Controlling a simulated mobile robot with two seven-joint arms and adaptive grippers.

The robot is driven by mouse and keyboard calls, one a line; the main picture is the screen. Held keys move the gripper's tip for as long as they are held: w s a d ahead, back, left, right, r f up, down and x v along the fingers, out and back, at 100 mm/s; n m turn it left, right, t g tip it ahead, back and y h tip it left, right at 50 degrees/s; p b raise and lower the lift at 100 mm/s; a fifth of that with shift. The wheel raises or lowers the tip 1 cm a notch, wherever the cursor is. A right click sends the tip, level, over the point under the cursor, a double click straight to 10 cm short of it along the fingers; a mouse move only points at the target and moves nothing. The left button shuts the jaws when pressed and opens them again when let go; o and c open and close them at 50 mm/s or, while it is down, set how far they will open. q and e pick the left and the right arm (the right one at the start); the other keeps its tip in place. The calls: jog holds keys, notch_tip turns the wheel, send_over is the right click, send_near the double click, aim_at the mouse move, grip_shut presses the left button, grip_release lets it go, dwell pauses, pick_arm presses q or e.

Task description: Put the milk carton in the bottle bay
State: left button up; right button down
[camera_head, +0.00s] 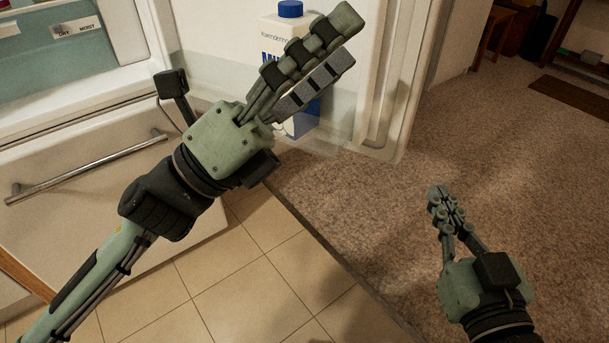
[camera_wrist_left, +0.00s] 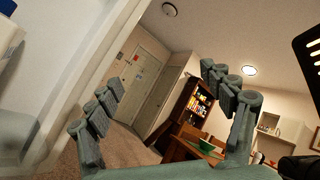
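The milk carton (camera_head: 272,42), white and blue with a blue cap, stands upright against the inside of the open fridge door. Its lower part shows within the clear-walled bottle bay (camera_head: 345,140) low on that door. My left gripper (camera_head: 345,40) is in front of the carton in the head view and covers its middle. In the left wrist view, its fingers (camera_wrist_left: 160,80) are spread with nothing between them, and a white-and-blue part of the carton (camera_wrist_left: 6,38) shows at the left edge. My right gripper (camera_head: 447,207) is over the carpet, its fingers together and empty.
The fridge drawer (camera_head: 95,165) with a metal handle is at left. Tiles (camera_head: 245,270) and carpet (camera_head: 390,210) below are clear. The fridge door's edge (camera_head: 400,90) is right of my left gripper. A bookshelf (camera_wrist_left: 195,105) stands in the distance.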

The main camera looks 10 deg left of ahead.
pick_arm(q)
jog(key=w+a+f+n+t+y, duration=0.1)
jog(key=f+n+y, duration=0.6)
jog(key=n, duration=0.9)
jog(key=w+a+f+n+t+y, duration=0.1)
jog(key=w+a+f+n+y, duration=0.1)
jog(key=f+n+y, duration=0.5)
notch_tip(320, 180, down, 6)
jog(key=n, duration=1)
jog(key=shift+w+a+f, duration=0.15)
jog(key=shift+a+f, duration=0.1)
jog(key=shift+a, duration=0.05)
